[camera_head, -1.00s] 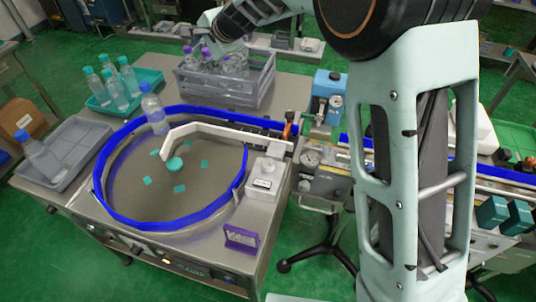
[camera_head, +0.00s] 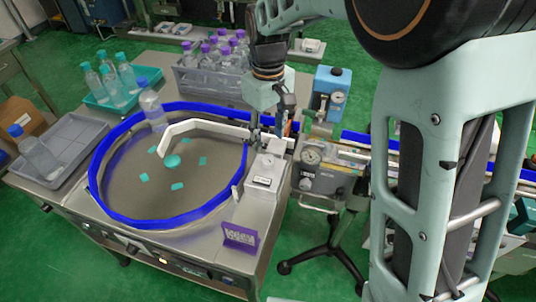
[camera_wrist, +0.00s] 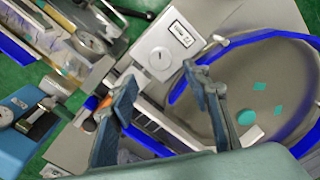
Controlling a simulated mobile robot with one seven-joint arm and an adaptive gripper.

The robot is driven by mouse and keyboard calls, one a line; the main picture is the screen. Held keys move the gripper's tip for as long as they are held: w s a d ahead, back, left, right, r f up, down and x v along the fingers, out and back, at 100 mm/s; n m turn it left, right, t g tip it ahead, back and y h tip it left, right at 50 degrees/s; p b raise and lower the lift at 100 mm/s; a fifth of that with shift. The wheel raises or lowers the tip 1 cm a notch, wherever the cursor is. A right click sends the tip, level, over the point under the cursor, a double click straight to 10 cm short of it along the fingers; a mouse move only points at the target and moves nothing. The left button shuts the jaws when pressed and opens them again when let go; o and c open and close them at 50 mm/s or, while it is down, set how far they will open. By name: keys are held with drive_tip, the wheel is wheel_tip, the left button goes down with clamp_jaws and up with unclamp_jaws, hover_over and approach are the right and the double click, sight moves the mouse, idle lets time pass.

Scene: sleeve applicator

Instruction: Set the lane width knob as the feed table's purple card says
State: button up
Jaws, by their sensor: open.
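The purple card (camera_head: 239,236) stands on the near right corner of the steel feed table (camera_head: 208,248); its pale writing is too small to read. A white box (camera_head: 265,172) with a label and a small round feature on top stands behind it; it also shows in the wrist view (camera_wrist: 150,48). An orange part (camera_head: 291,128) sits beside the lane exit; I cannot tell which part is the lane width knob. My gripper (camera_head: 268,128) points down above the lane, behind the white box. In the wrist view its fingers (camera_wrist: 160,78) are apart with nothing between them.
A blue-railed turntable (camera_head: 133,187) with a white guide (camera_head: 205,126) and one bottle (camera_head: 152,108) fills the table.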

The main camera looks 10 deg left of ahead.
sight(268, 158)
wheel_tip(268, 158, down, 8)
drive_tip(key=shift+r, duration=0.2)
drive_tip(key=shift+c, duration=0.4)
drive_tip(key=c, duration=1.1)
drive_tip(key=shift+o, duration=0.2)
drive_tip(key=shift+m, duration=0.3)
drive_tip(key=m, duration=0.4)
drive_tip(key=shift+w+m, duration=0.1)
drive_tip(key=shift+m, duration=2.2)
